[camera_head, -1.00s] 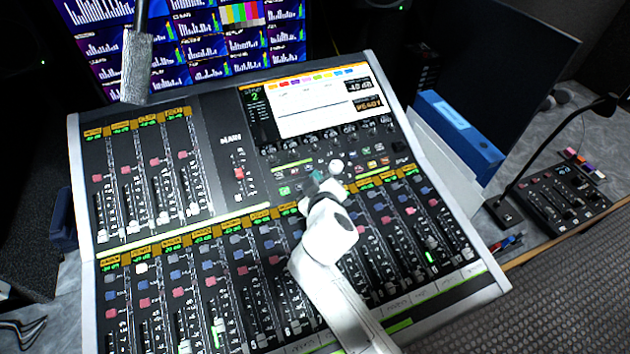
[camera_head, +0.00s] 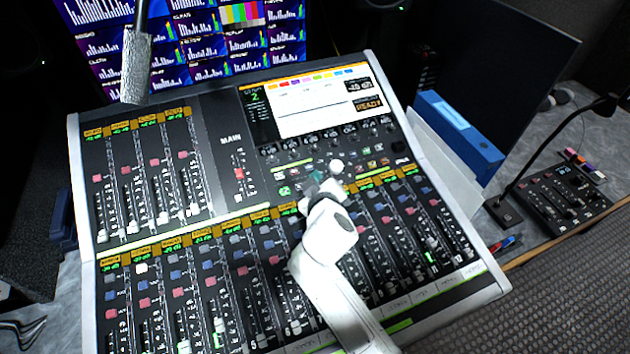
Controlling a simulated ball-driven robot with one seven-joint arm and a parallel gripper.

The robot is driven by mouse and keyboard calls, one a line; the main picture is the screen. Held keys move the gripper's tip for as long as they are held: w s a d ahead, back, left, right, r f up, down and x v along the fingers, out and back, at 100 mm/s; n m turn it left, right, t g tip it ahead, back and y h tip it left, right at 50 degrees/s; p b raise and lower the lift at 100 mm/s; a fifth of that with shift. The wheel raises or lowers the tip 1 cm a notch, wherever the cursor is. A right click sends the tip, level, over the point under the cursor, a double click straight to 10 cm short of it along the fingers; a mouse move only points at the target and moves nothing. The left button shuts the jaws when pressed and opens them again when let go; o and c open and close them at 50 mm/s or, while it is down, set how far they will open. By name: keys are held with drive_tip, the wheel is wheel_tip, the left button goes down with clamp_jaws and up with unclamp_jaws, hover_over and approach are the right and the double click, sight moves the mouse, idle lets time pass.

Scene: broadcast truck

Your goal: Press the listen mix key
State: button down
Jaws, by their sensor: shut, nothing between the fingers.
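The mixing console (camera_head: 222,150) fills the middle of the view, with rows of faders and small coloured keys. A block of small keys (camera_head: 375,162) lies below its screen, some lit green, red and orange. Their labels are too small to read, so I cannot tell which is the listen mix key. My gripper (camera_head: 318,178) is shut and empty over the left part of this key block. My white arm reaches up to it from the lower right and hides keys and faders beneath. I cannot tell whether the fingertips touch a key.
A microphone (camera_head: 136,65) hangs over the console's upper left. A blue binder (camera_head: 458,135) stands at its right edge. A gooseneck microphone (camera_head: 540,160) and a small control panel (camera_head: 565,195) are on the right desk. Monitors (camera_head: 185,40) stand behind.

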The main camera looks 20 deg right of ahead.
drive_tip(key=shift+f, duration=0.15)
drive_tip(key=shift+w+f+b, duration=0.15)
drive_tip(key=shift+f+b, duration=0.1)
drive_tip(key=shift+b, duration=0.3)
drive_tip(key=shift+w+f+b, duration=0.15)
drive_tip(key=shift+f+b, duration=0.25)
drive_tip(key=shift+b, duration=0.05)
idle(0.8)
drive_tip(key=shift+r, duration=0.1)
drive_tip(key=shift+s+r+p, duration=0.35)
drive_tip(key=shift+r+p, duration=0.35)
drive_tip(key=r+p, duration=0.1)
drive_tip(key=s+r+p, duration=0.1)
drive_tip(key=r+p, duration=0.1)
drive_tip(key=s+r+p, duration=0.1)
drive_tip(key=shift+r, duration=0.3)
idle(1.0)
